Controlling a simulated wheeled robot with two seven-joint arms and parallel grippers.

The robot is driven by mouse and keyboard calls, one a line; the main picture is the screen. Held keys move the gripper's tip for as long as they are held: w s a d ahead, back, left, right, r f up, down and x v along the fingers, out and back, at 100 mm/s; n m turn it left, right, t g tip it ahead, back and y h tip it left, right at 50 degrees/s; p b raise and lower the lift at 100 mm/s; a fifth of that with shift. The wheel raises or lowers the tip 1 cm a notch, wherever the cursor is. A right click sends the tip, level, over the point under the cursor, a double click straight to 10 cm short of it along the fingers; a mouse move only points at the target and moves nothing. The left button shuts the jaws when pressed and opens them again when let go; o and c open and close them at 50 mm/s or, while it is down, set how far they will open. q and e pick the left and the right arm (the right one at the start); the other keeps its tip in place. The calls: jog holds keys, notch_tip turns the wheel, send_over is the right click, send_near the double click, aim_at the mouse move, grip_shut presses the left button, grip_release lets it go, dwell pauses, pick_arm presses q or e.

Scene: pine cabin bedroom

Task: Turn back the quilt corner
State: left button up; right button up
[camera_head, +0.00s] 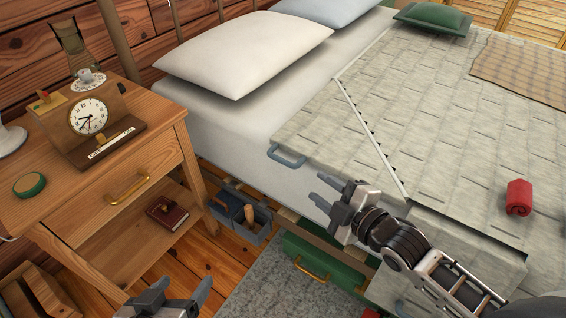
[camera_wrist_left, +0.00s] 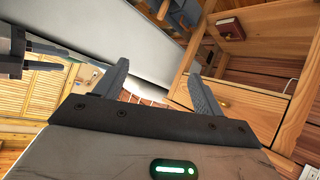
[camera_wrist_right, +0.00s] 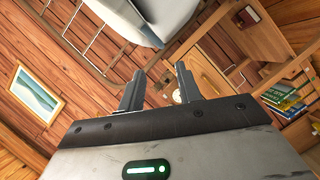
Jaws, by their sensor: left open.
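The pale grey quilt (camera_head: 440,100) lies flat over most of the bed. Its near corner at the head end carries a blue loop handle (camera_head: 287,156) hanging at the mattress edge. A white strip with dark marks (camera_head: 372,137) runs diagonally across the quilt. My right gripper (camera_head: 323,192) is open and empty beside the bed edge, right of and below the blue loop, apart from it. My left gripper (camera_head: 182,288) is open and empty at the bottom of the head view, near the nightstand, well away from the quilt. Both pairs of fingers show apart in their wrist views.
A wooden nightstand (camera_head: 150,160) with a clock (camera_head: 89,117) stands left of the bed. A grey caddy (camera_head: 240,212) hangs between them. A green drawer (camera_head: 318,268) is under the bed.

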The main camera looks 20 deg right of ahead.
aim_at(291, 167)
jog(key=b+x, duration=0.3)
jog(key=x, duration=0.9)
jog(key=shift+f, duration=0.1)
jog(key=shift+w+a+f+b, duration=0.1)
jog(key=shift+w+a+b, duration=0.2)
jog(key=shift+w, duration=0.4)
pick_arm(q)
jog(key=r+t, duration=0.1)
jog(key=d+r+t+h, duration=0.1)
jog(key=shift+w+d+r, duration=0.1)
jog(key=shift+w+r, duration=0.1)
jog(key=shift+r, duration=0.2)
jog(key=shift+s+f, duration=0.1)
pick_arm(e)
grip_shut()
